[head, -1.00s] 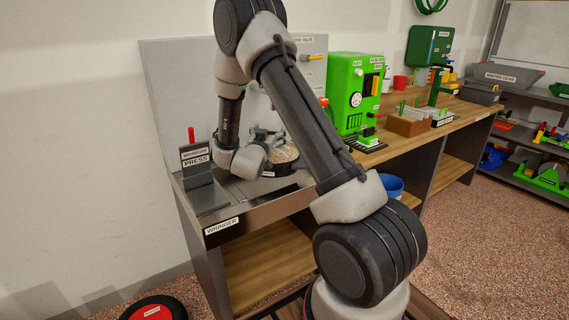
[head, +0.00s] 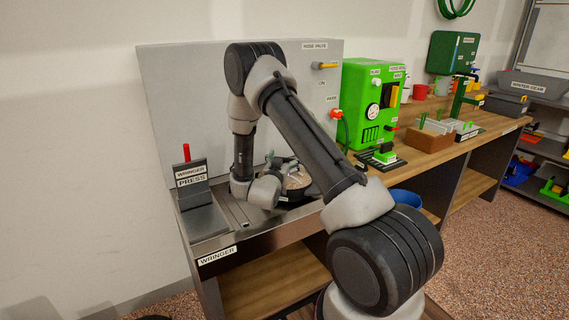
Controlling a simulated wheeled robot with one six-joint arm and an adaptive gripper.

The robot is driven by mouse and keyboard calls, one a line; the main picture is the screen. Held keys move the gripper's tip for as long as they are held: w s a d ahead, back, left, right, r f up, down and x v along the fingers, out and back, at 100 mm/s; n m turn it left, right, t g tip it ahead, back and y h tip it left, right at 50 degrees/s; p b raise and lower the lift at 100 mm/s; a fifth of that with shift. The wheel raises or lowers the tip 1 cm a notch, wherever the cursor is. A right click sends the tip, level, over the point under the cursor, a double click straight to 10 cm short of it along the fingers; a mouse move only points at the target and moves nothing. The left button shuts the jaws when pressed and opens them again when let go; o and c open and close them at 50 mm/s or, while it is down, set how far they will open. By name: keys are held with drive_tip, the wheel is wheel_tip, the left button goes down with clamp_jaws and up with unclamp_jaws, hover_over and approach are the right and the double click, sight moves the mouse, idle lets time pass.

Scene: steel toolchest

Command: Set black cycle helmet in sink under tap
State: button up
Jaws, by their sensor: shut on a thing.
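A black rounded thing (head: 312,190) with a pale speckled inside and a small white label sits at the steel counter behind my arm. I cannot tell surely whether it is the black cycle helmet or the sink's bowl. My gripper (head: 280,164) is at its left rim, small and partly hidden by my wrist, and looks shut on the rim. No tap can be made out clearly; a yellow-handled hose valve (head: 325,66) is on the grey back panel.
A wringer press (head: 192,180) with a red handle stands left of my wrist. A green machine (head: 368,105) stands to the right, with a brown block (head: 428,138) beyond it. A blue bucket (head: 405,197) is below the counter edge. Bare floor lies at the right.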

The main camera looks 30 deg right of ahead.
drive_tip(key=shift+f, duration=0.45)
drive_tip(key=o, duration=1.7)
